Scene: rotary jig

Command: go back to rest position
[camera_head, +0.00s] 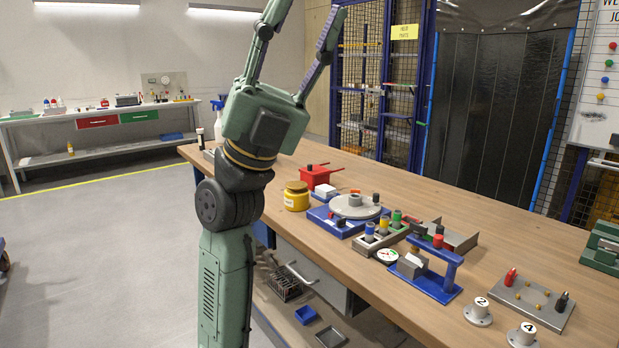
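My gripper (304,14) is raised high above the left part of the workbench, its fingers pointing up. The two fingers are spread wide apart with nothing between them, so it is open and empty; the left finger runs to the top edge of the picture. My green arm rises from the bottom of the picture in front of the bench's near edge. The rotary jig (355,206), a grey round plate on a blue base, sits on the bench, well below and to the right of my gripper.
On the wooden workbench (520,255) are a yellow jar (296,197), a red box (320,177), a block with coloured pegs (381,238), a blue stand (437,270) and a grey plate (533,301). Open floor (95,260) lies left. A mesh cabinet (380,80) stands behind.

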